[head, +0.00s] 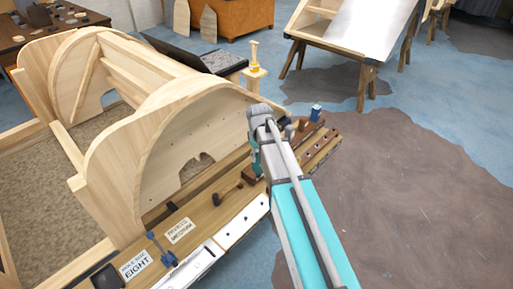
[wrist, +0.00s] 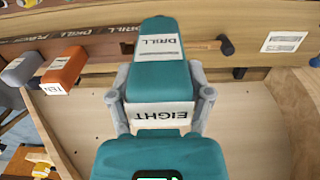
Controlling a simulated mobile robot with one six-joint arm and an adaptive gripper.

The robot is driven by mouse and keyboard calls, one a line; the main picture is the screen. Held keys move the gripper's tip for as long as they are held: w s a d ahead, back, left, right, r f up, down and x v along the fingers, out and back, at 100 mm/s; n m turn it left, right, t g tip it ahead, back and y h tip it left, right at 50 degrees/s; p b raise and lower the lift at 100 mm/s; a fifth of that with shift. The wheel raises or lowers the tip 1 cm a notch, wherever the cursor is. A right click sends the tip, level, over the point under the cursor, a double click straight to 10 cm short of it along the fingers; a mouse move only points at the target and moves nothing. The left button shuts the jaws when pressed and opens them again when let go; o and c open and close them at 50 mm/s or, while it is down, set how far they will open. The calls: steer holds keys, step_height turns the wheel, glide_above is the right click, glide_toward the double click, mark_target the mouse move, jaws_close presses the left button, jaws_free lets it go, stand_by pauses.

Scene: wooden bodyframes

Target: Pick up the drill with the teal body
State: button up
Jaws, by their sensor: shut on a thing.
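In the wrist view the drill (wrist: 162,55) has a teal body with white labels reading "DRILL" and "EIGHT". In the head view my arm reaches over the bench edge and mostly hides the gripper. I cannot clearly tell the drill apart from my arm there.
In the wrist view an orange labelled tool (wrist: 65,70) and a grey one (wrist: 20,68) lie at left. In the head view a curved wooden bodyframe (head: 170,140) stands left of my arm, and a mallet (head: 227,192) lies on the bench. The floor at right is clear.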

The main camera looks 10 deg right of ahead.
steer(key=shift+s+a+r, duration=0.1)
steer(key=shift+s+r, duration=0.1)
steer(key=shift+s, duration=0.3)
steer(key=shift+s+r, duration=0.2)
steer(key=shift+s, duration=0.25)
steer(key=shift+r+p, duration=0.2)
steer(key=shift+p, duration=0.2)
steer(key=shift+r+p, duration=2.85)
steer(key=shift+w+f+b, duration=0.1)
steer(key=shift+f+b, duration=1.6)
steer(key=shift+f, duration=0.05)
